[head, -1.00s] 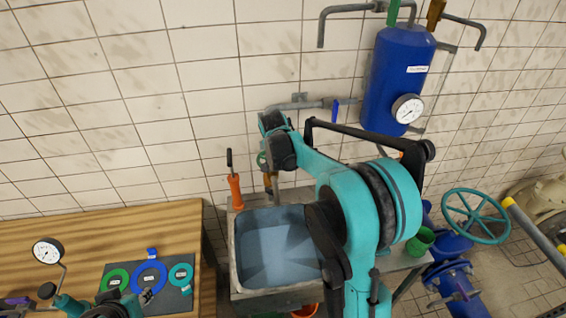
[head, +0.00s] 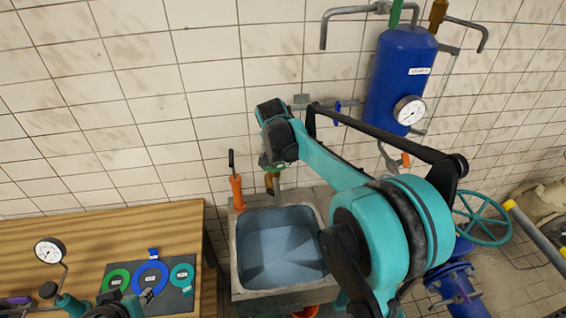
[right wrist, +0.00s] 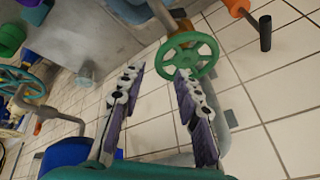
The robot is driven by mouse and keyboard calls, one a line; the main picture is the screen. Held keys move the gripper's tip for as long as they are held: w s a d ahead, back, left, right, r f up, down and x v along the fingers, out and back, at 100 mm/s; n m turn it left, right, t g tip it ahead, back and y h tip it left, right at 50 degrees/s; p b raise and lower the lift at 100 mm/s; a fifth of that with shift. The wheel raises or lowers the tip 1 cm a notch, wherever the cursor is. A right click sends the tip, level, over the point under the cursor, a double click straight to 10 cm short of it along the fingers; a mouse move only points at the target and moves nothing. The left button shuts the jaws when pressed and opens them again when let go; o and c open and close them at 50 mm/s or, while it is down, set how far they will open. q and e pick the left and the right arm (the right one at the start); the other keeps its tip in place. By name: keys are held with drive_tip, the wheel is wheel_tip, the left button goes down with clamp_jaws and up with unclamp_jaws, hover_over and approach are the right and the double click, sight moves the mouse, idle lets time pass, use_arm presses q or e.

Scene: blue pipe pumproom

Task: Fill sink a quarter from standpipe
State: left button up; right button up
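The grey sink (head: 238,285) stands beside the bench; its blue-grey inside shows, and I cannot tell whether it holds water. Above its back edge is the brass standpipe outlet (head: 270,182). A green handwheel (right wrist: 205,48) is on it in the right wrist view; in the head view it is mostly hidden by my right wrist. My right gripper (right wrist: 155,80) is open, its two fingers apart, with the wheel just ahead of the fingertips and close to the right one. The head view hides these fingers. My left gripper (head: 118,306) is partly visible at the bottom left; its fingers are unclear.
A blue tank (head: 400,75) with a gauge hangs on the wall at right. The wooden bench (head: 60,230) holds a gauge and coloured rings. A teal handwheel (head: 483,218) stands right of my right arm.

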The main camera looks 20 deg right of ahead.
drive_tip(key=v, duration=0.6)
idle(0.3)
drive_tip(key=s+a+f+n+t+y+b, duration=0.1)
drive_tip(key=s+a+f+n+b, duration=0.2)
drive_tip(key=s+f+b, duration=0.4)
drive_tip(key=s+a+f+n+t+y+b, duration=0.1)
drive_tip(key=s+a+f+n+b, duration=0.2)
drive_tip(key=f, duration=0.9)
drive_tip(key=s+a+f+n+t+y+b, duration=0.1)
drive_tip(key=s+a+f+n+b, duration=0.2)
drive_tip(key=s+f+n+b, duration=0.3)
drive_tip(key=s+f+b, duration=0.4)
drive_tip(key=s+b, duration=0.1)
drive_tip(key=s, duration=0.4)
drive_tip(key=shift+a+n+b, duration=0.2)
drive_tip(key=shift+n+b, duration=0.1)
drive_tip(key=shift+n, duration=0.1)
